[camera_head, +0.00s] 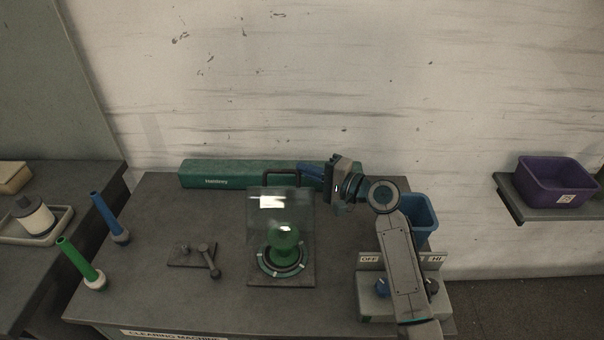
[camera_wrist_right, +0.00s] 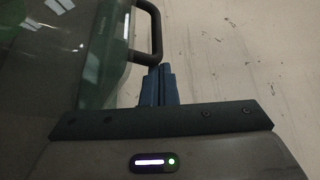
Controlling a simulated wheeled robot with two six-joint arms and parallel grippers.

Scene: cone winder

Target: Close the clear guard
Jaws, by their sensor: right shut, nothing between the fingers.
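The clear guard (camera_head: 265,220) stands raised above its base plate, around or behind a green cone (camera_head: 284,240); I cannot tell its exact tilt. Its dark loop handle (camera_head: 282,173) is at the top edge. In the right wrist view the guard (camera_wrist_right: 95,50) fills the upper left, and its handle (camera_wrist_right: 155,30) curves down close to my fingertips. My right gripper (camera_head: 306,171) is shut and empty, just right of the handle. Its blue fingers (camera_wrist_right: 158,80) lie together at the handle's lower end; I cannot tell whether they touch it. My left gripper is out of view.
A long green housing (camera_head: 225,175) runs along the back of the table. A lever on a plate (camera_head: 208,258) sits left of the guard. A control box (camera_head: 375,305) with knobs and a blue bin (camera_head: 425,215) are at the right. Blue and green spindles (camera_head: 105,215) stand at the left.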

